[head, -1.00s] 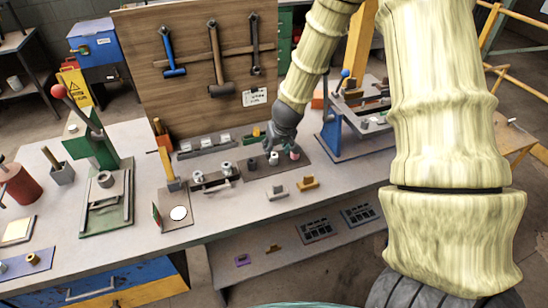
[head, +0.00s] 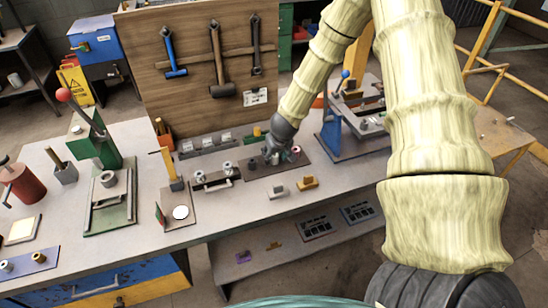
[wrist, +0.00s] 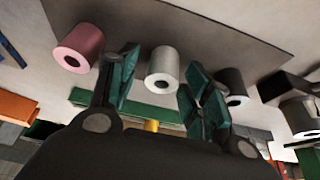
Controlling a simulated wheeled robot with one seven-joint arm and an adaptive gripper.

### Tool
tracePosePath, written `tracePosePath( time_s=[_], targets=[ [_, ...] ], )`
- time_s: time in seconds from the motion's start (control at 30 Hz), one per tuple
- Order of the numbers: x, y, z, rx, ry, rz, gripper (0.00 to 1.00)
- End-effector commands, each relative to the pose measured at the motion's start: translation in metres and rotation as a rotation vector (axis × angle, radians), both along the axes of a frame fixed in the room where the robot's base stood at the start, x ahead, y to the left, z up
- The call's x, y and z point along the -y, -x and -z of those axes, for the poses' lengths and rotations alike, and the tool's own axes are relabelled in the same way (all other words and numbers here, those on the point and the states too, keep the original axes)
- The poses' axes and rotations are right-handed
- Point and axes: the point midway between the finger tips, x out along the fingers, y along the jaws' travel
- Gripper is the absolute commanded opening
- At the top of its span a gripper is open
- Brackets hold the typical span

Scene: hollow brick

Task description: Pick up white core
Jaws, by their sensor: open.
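The white core (wrist: 162,70) is a short hollow cylinder on the dark mat (wrist: 225,30). In the wrist view it sits between the two green-padded fingers of my gripper (wrist: 160,78), with gaps on both sides. The fingers are open and hold nothing. In the head view my gripper (head: 273,156) is low over the mat and hides the white core. A pink core (wrist: 78,48) lies just outside the left finger. A dark grey core (wrist: 233,84) lies close beyond the right finger, partly covered by it.
The wooden tool board (head: 200,70) with hammers stands behind the bench. A blue-framed fixture (head: 345,135) stands right of my gripper. A holder with grey cylinders (head: 215,178) is to the left.

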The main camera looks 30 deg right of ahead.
Motion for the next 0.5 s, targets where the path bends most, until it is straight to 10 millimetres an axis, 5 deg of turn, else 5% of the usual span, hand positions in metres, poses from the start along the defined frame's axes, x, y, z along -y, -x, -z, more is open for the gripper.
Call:
tracePosePath(
  time_s=[0.33,0.5],
  targets=[
    [0.0004,-0.0011,0.0033,0.000,0.000,0.001,0.49],
    [0.0004,-0.0012,0.0033,0.000,0.000,0.001,0.20]
  ],
)
